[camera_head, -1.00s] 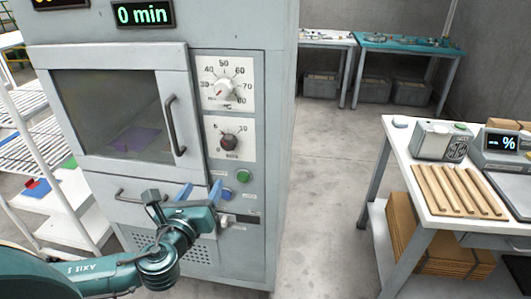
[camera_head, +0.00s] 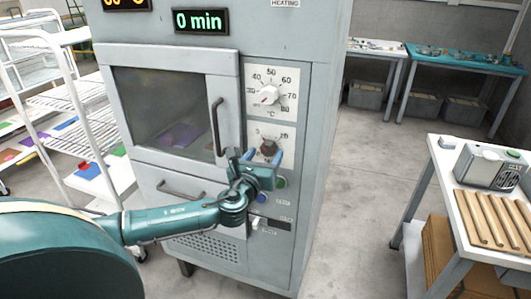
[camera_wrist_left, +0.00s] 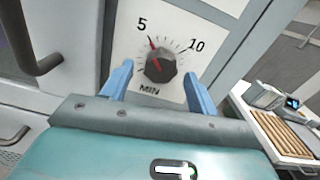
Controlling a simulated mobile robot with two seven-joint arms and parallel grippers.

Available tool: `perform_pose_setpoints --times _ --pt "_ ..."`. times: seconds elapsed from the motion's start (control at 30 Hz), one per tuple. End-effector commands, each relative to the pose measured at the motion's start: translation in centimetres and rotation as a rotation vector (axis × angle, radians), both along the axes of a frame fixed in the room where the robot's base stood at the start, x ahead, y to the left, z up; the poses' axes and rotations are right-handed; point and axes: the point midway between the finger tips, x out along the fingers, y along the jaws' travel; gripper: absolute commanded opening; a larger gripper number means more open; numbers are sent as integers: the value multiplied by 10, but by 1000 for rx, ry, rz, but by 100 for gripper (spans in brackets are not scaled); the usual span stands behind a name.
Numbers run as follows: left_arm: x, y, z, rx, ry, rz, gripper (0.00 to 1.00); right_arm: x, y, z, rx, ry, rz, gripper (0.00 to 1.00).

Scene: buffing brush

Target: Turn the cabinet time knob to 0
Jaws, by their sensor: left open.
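The time knob (camera_head: 268,148) is a dark round knob on a white dial plate at the cabinet's front, below the temperature dial. It also shows in the left wrist view (camera_wrist_left: 162,68), where its red pointer aims up-left, close to the 5 mark. The cabinet's display (camera_head: 200,20) reads 0 min. My left gripper (camera_head: 257,160) is open in front of the time dial. In the left wrist view its blue fingers stand on either side of the knob, apart from it. My right gripper is not in view.
A temperature knob (camera_head: 268,96) sits above the time knob. A door handle (camera_head: 216,127) stands out just left of the dials. A green button (camera_head: 280,183) and a blue one (camera_head: 262,197) lie below. A table with wooden strips (camera_head: 492,220) stands at right.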

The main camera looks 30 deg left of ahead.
Motion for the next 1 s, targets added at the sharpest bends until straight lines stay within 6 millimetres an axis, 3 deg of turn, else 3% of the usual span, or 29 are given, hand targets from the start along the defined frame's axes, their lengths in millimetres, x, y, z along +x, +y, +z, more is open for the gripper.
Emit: perform_pose_setpoints --times 0.13,0.43,1.0 --pt "9 2 0 0 0 0 59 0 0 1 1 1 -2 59" --pt "11 2 0 0 1 -1 58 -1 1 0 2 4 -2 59" --pt "10 2 0 0 1 0 14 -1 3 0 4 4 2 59"
